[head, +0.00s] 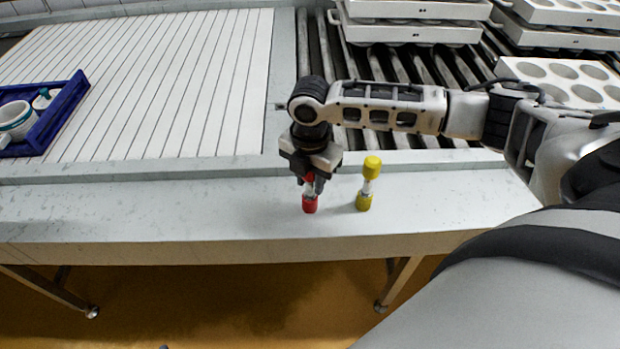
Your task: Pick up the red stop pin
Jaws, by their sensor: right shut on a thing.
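The red stop pin (309,204) stands upright on the pale front ledge of the table. It has a red bottom end and a red upper end, with a lighter middle part. My right gripper (312,183) points down over it and is shut on its upper part. The fingers hide much of the pin's top. The pin's lower end looks to be at the ledge surface; I cannot tell whether it touches. My left gripper is not in view.
A yellow pin (364,190) stands upright just right of the red one. A blue crate (62,112) with white cups is at the left on the white slatted surface. White mould trays (412,32) sit on rollers behind. The ledge (150,208) to the left is clear.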

